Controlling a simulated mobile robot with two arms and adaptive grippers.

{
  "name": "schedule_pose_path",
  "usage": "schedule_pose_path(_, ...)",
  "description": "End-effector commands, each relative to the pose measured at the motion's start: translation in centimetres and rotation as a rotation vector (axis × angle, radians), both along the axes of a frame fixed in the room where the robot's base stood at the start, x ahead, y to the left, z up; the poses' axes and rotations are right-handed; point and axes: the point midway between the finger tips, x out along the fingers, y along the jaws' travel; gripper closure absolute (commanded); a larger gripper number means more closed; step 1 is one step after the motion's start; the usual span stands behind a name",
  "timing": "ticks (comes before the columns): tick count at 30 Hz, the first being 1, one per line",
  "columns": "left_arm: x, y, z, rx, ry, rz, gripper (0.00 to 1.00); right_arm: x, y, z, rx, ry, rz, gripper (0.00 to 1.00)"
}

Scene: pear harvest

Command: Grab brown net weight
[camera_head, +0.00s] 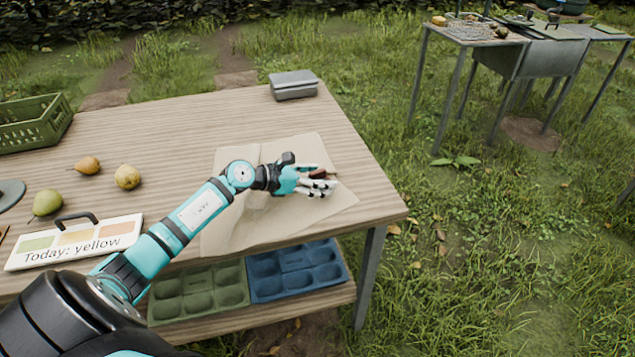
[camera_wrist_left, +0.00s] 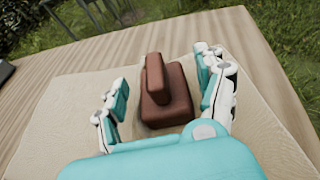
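The brown net weight (camera_head: 318,174) is a small dark brown block with an upright grip on top. It rests on the tan paper sheet (camera_head: 225,233) near the right end of the wooden table. My left gripper (camera_head: 318,184) is at the weight, with its fingers spread. In the left wrist view the weight (camera_wrist_left: 166,95) stands between the two open fingers of the left gripper (camera_wrist_left: 160,105), with a gap visible on the left side and the right finger very close. Whether the right finger touches it, I cannot tell. My right gripper is not in view.
A grey case (camera_head: 293,86) lies at the table's back edge. Pears (camera_head: 128,177), a sign reading "Today: yellow" (camera_head: 75,242) and a green crate (camera_head: 35,124) are to the left. Green (camera_head: 200,290) and blue (camera_head: 297,272) trays sit on the lower shelf. Grass lies right of the table.

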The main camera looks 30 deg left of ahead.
Motion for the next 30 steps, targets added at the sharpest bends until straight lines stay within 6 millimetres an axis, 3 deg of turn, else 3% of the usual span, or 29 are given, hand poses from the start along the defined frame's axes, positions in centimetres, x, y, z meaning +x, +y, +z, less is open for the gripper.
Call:
schedule_pose_path(13, -1.0, 0.6, 0.5, 0.004, 0.001, 0.001, 0.25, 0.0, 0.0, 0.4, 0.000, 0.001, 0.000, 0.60)
schedule_pose_path(30, -9.7, 5.3, 4.9, 0.000, 0.005, 0.002, 0.25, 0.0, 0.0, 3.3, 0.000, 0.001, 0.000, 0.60)
